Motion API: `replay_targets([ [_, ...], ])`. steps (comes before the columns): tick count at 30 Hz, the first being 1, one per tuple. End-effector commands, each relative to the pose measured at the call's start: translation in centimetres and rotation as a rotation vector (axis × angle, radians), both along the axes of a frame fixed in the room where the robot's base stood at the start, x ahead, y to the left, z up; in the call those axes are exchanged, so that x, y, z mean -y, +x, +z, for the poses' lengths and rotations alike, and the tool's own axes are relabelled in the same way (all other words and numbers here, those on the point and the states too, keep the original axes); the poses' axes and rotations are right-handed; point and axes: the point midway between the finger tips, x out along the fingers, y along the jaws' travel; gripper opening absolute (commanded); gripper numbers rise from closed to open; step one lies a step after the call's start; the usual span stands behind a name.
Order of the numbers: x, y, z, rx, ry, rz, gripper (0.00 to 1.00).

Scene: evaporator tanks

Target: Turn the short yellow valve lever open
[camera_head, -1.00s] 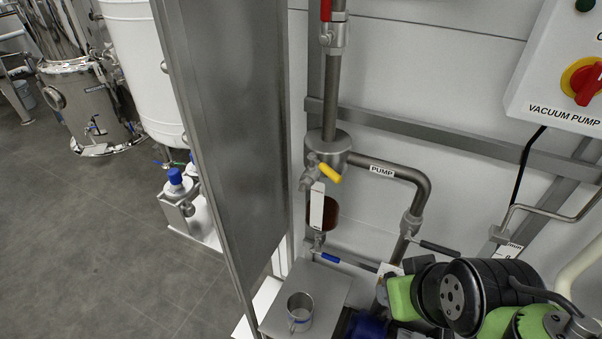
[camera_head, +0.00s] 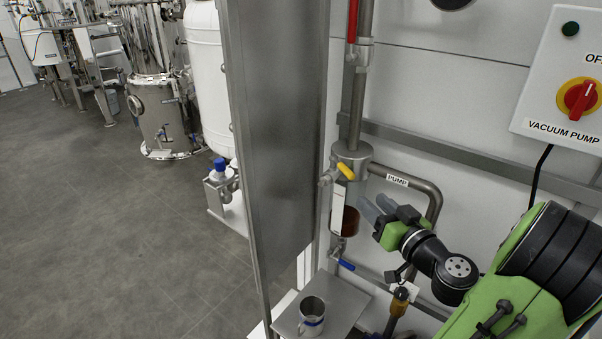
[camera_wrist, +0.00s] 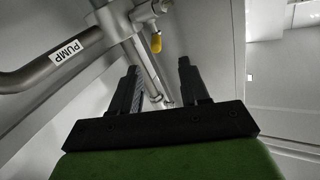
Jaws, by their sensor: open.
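The short yellow valve lever (camera_head: 346,171) sticks out to the lower right from a small steel valve at the pipe joint left of the PUMP label. In the wrist view the yellow lever (camera_wrist: 156,42) hangs above and beyond the fingers, near the middle. My gripper (camera_head: 370,207) is below and to the right of the lever, apart from it. In the wrist view my gripper (camera_wrist: 160,80) has its two black fingers spread with nothing held between them; a steel pipe shows behind the gap.
A blue lever (camera_head: 346,265) sits lower on the pipework, and a red lever (camera_head: 352,20) is above. A steel cup (camera_head: 311,316) stands on a plate (camera_head: 345,300) below. A tall steel panel (camera_head: 275,130) is at left. The vacuum pump box (camera_head: 565,80) is at right.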

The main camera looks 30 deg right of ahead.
Motion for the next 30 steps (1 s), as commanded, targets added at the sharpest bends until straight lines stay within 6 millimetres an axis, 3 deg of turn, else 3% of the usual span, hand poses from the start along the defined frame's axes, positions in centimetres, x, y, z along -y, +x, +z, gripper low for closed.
replay_targets([
  [2,1.1,-0.6,0.2,0.024,0.002,-0.036,0.45],
  [5,1.3,-0.1,0.4,0.029,0.001,-0.039,0.45],
  [21,3.2,12.4,0.7,0.029,0.000,-0.033,0.45],
  [25,3.7,14.2,0.5,0.027,0.000,-0.036,0.45],
  [30,3.8,14.9,0.3,0.027,0.000,-0.037,0.45],
])
